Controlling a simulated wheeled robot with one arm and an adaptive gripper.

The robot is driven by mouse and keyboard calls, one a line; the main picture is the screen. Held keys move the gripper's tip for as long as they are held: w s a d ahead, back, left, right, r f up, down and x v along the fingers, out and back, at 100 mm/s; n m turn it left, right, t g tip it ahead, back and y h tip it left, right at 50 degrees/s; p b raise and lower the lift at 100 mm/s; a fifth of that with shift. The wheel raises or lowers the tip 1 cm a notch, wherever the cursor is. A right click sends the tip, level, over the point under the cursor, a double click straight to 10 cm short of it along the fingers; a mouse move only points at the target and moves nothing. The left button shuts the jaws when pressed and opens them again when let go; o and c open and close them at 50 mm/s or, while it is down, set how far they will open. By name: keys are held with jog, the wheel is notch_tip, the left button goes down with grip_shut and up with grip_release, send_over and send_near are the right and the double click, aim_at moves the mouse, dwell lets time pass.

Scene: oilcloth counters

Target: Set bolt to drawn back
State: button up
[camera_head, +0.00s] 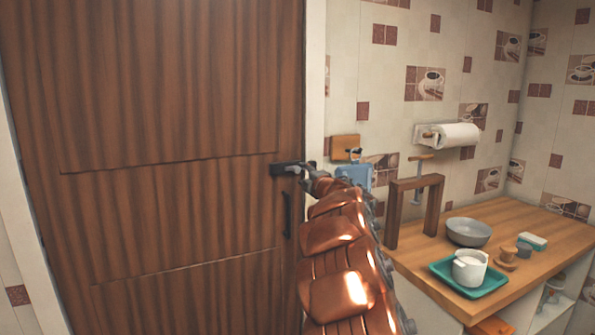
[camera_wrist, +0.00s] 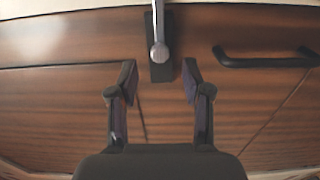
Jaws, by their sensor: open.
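The bolt (camera_head: 283,169) is on the brown wooden door (camera_head: 160,110), near its right edge. In the wrist view the bolt (camera_wrist: 159,52) shows as a dark plate with a grey metal rod and a round knob. The rod runs from the knob past the door's edge over the pale frame. My gripper (camera_wrist: 159,77) is open and empty, with its fingers on either side of the line of the knob and slightly short of it. In the head view my gripper (camera_head: 305,180) is beside the bolt, partly hidden by my arm.
A dark door handle (camera_head: 287,215) is below the bolt and shows at right in the wrist view (camera_wrist: 265,60). Right of the door, a wooden counter (camera_head: 530,215) holds a wooden frame (camera_head: 435,205), a grey bowl (camera_head: 468,232) and a teal tray (camera_head: 440,267) with a white cup.

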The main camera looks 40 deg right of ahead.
aim_at(298, 171)
jog(key=shift+p+x, duration=0.75)
jog(key=shift+x, duration=2.15)
jog(key=shift+c, duration=0.4)
grip_shut()
